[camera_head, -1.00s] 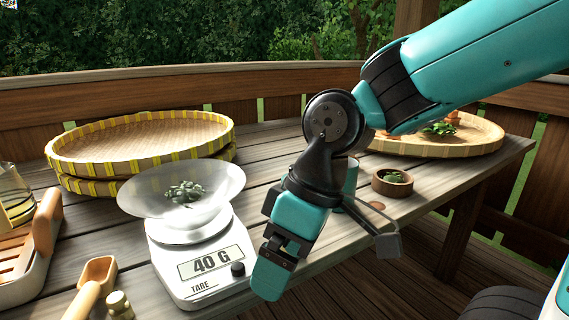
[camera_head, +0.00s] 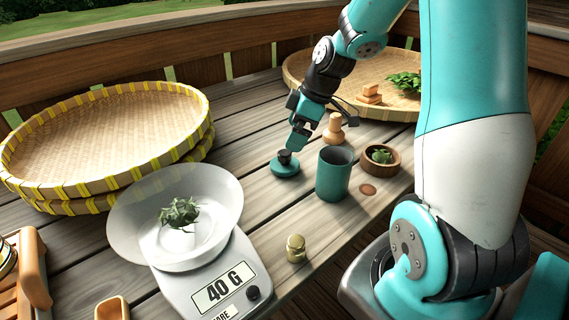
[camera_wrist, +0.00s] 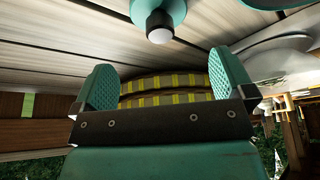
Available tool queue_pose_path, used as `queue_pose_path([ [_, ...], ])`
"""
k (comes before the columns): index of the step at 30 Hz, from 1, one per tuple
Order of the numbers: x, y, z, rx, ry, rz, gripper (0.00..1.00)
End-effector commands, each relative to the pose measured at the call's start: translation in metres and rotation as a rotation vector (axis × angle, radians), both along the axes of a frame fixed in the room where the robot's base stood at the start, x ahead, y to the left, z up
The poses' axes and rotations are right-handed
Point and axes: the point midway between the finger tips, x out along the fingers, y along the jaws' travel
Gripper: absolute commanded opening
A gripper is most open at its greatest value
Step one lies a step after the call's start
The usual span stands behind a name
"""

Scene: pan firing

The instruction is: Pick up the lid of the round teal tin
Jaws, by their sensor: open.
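The round teal tin (camera_head: 334,178) stands upright on the table with its top uncovered. Its teal lid (camera_head: 285,168) lies flat on the table to the left of the tin, with a dark knob (camera_head: 285,156) on top. My gripper (camera_head: 295,143) reaches down from behind, its tip close above the knob; I cannot tell whether it touches. In the wrist view both fingers of my gripper (camera_wrist: 164,72) are spread with nothing between them. There the lid (camera_wrist: 158,10) and its knob (camera_wrist: 159,28) show beyond the fingertips, roughly centred between them.
A wooden bowl with leaves (camera_head: 379,159) stands right of the tin. A wooden stamp-like piece (camera_head: 334,130) stands behind it. A scale (camera_head: 215,270) reading 40 G holds a bowl of leaves at front left. A small brass piece (camera_head: 295,248) is in front. Woven trays (camera_head: 105,135) lie left.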

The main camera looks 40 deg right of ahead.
Motion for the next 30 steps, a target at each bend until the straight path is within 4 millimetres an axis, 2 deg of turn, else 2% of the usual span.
queue_pose_path([
  [1,0.002,0.003,-0.011,0.001,0.004,0.002,1.0],
  [3,0.005,0.006,-0.02,0.001,0.003,0.001,1.0],
  [11,0.01,0.01,-0.039,0.001,0.001,-0.003,1.0],
  [19,0.021,0.022,-0.078,0.0,0.002,-0.003,1.0],
  [29,0.023,0.023,-0.084,-0.001,-0.001,-0.005,1.0],
  [30,0.023,0.023,-0.084,-0.001,-0.001,-0.005,0.91],
])
